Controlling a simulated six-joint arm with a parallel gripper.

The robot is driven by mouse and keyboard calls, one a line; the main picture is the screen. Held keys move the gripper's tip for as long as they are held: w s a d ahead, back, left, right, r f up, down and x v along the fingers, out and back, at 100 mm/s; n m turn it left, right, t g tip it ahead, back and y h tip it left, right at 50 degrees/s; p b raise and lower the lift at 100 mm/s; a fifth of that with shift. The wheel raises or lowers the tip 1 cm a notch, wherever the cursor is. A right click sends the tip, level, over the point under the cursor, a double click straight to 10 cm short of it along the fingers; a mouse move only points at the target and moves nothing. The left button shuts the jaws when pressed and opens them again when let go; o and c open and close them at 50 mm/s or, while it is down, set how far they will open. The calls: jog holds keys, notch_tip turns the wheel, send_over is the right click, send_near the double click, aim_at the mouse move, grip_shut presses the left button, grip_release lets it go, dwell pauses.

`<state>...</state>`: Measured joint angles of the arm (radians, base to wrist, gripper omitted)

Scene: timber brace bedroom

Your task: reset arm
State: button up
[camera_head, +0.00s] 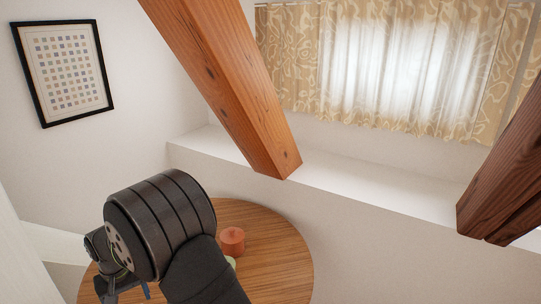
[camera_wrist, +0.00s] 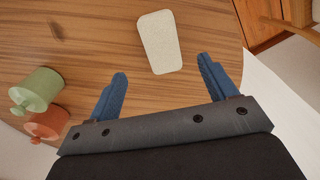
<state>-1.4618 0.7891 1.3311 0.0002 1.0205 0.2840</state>
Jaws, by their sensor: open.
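My gripper (camera_wrist: 162,88) shows in the wrist view with its two blue fingers spread wide and nothing between them. It is above the round wooden table (camera_wrist: 85,20). In the head view my dark arm covers the left part of the table (camera_head: 280,262), and the fingers are mostly hidden, with only a bit of the gripper at the lower left.
A pale rounded slab (camera_wrist: 161,42) lies on the table beyond the fingertips. A green lidded pot (camera_wrist: 38,90) and an orange lidded pot (camera_wrist: 47,124) stand left of the fingers. A timber brace (camera_head: 235,85) slants down behind the table. A white ledge (camera_head: 370,183) runs behind.

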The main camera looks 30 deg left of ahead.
notch_tip(320, 180, down, 12)
notch_tip(320, 180, up, 5)
jog(key=shift+f, duration=0.2)
jog(key=w+d+r, duration=0.7)
jog(key=w+d, duration=0.1)
jog(key=w, duration=0.1)
jog(key=w+d+f+m, duration=0.1)
jog(key=w+d+f, duration=0.1)
jog(key=w+d, duration=0.3)
jog(key=w+d+f+m, duration=0.2)
jog(key=w+d, duration=0.4)
jog(key=w, duration=0.2)
jog(key=w+d+f+m, duration=0.1)
jog(key=w+d, duration=0.5)
jog(key=shift+w+f, duration=0.25)
jog(key=shift+f, duration=0.15)
jog(key=w+d+f+m, duration=0.1)
jog(key=w+d+m, duration=0.1)
jog(key=w+d, duration=0.3)
jog(key=w+d+m, duration=0.2)
jog(key=w+d, duration=0.3)
jog(key=d, duration=0.5)
jog(key=shift+d+f+m, duration=0.15)
jog(key=shift+f+m, duration=0.15)
jog(key=shift+f, duration=0.1)
jog(key=shift+o, duration=0.4)
